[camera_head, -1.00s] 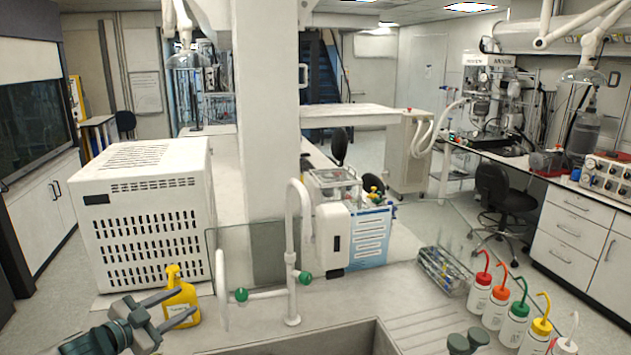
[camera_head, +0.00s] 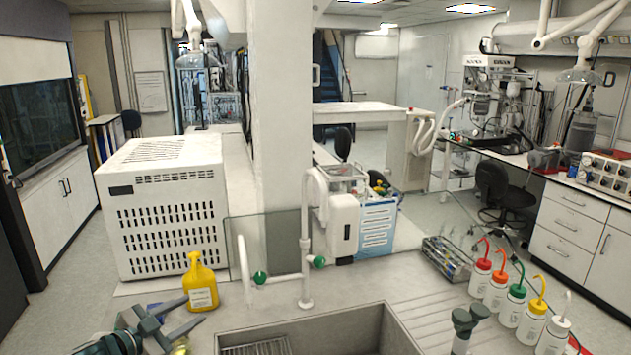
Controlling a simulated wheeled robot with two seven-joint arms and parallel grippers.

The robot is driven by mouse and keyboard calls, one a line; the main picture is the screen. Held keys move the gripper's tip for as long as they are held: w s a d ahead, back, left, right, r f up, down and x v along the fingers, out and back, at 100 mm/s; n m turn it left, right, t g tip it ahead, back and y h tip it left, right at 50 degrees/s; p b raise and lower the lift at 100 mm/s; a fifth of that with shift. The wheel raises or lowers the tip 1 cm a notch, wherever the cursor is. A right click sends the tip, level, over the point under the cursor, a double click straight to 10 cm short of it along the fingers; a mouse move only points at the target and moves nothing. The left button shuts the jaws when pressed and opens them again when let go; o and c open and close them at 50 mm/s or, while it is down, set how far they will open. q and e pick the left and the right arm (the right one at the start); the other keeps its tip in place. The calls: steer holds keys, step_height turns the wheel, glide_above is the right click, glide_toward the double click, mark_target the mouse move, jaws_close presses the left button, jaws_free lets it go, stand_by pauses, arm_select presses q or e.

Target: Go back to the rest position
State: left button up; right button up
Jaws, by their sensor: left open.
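My left gripper (camera_head: 187,314) is low at the left of the head view. Its two fingers are spread apart and nothing is between them. A yellow bottle (camera_head: 200,284) with a white label stands upright on the counter, just beyond and right of the fingertips. I cannot tell whether a finger touches it.
A sink (camera_head: 388,340) opens in the counter at the front, with a white tap (camera_head: 305,240) behind it. Several wash bottles (camera_head: 498,287) stand along the right edge beside a wire rack (camera_head: 447,258). A large white vented box (camera_head: 165,215) stands at the back left.

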arm_select(q)
steer(key=s+d+f+n+g+y, duration=0.3)
steer(key=s+d+f, duration=1.1)
steer(key=s, duration=0.1)
steer(key=s+a+f+n+g+y, duration=0.1)
steer(key=s+a+f+n+g, duration=0.15)
steer(key=s, duration=0.85)
steer(key=s+a+f+n+g+y, duration=0.1)
steer(key=s+f+n+g+y, duration=0.15)
steer(key=s, duration=0.75)
steer(key=s+a+f+n+g, duration=0.1)
steer(key=s+a+f+g, duration=0.15)
steer(key=s, duration=0.85)
step_height(320, 180, down, 35)
steer(key=d+b, duration=0.1)
steer(key=b, duration=0.7)
steer(key=s+a+f+g+b, duration=0.1)
steer(key=s+f+b, duration=0.3)
steer(key=s+f, duration=0.5)
steer(key=s+a+f+g+b, duration=0.1)
steer(key=s+f+b, duration=0.3)
steer(key=s+f, duration=0.6)
step_height(320, 180, down, 8)
steer(key=shift+s+a+r, duration=0.1)
steer(key=shift+s+a, duration=0.05)
steer(key=shift+a, duration=0.5)
arm_select(e)
step_height(320, 180, down, 16)
